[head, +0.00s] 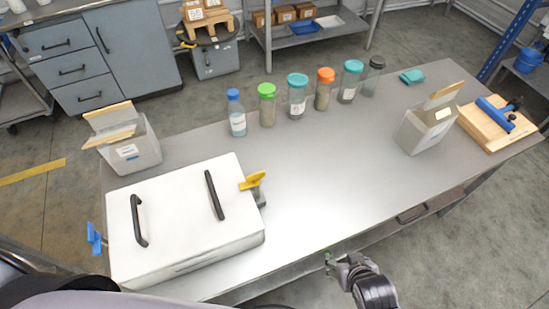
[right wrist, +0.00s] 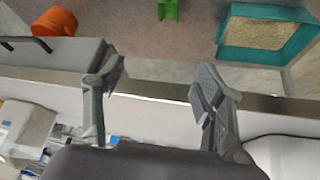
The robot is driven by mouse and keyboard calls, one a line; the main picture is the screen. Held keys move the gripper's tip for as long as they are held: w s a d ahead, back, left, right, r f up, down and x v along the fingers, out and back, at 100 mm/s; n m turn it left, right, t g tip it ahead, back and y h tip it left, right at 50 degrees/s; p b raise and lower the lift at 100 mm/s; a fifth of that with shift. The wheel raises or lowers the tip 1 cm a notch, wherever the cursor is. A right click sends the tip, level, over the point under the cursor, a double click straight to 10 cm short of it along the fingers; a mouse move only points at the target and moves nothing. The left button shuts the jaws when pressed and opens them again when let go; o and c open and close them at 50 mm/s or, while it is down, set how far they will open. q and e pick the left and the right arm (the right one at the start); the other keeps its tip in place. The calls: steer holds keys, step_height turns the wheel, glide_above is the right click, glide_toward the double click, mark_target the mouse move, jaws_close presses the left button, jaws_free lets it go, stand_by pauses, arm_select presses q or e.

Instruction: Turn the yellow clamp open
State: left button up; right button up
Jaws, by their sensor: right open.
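The yellow clamp (head: 253,181) sits on the right side of the white hopper box (head: 175,186), near the box's right black handle. My right gripper (head: 331,262) is at the table's front edge, below and to the right of the clamp and well apart from it. In the right wrist view its two grey fingers (right wrist: 158,82) are spread with nothing between them. The clamp is not seen in the right wrist view. A blue clamp (head: 95,238) is on the box's left side. My left gripper is not seen.
Several lidded jars (head: 297,96) stand along the table's back. A grey bin (head: 425,130) and a wooden board with a blue tool (head: 495,124) are at the right. Another grey bin (head: 131,155) stands behind the box. The table's middle (head: 330,165) is clear.

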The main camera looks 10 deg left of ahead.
steer(key=shift+n+t+y, duration=0.3)
steer(key=shift+t, duration=0.3)
steer(key=r, duration=0.1)
steer(key=w+a+r, duration=0.2)
steer(key=shift+a+r, duration=0.2)
steer(key=shift+r, duration=0.2)
steer(key=n+t+y+p, duration=0.3)
steer(key=t+y, duration=0.1)
steer(key=y, duration=0.2)
glide_toward(256, 174)
steer(key=p+x, duration=0.2)
steer(key=x, duration=0.6)
steer(key=shift+w+a+f+p, duration=0.1)
steer(key=shift+w+a+p, duration=0.1)
steer(key=shift+p, duration=0.1)
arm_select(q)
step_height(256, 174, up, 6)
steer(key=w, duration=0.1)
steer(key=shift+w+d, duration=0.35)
arm_select(e)
steer(key=shift+x, duration=0.8)
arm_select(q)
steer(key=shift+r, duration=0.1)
arm_select(e)
steer(key=shift+c, duration=0.3)
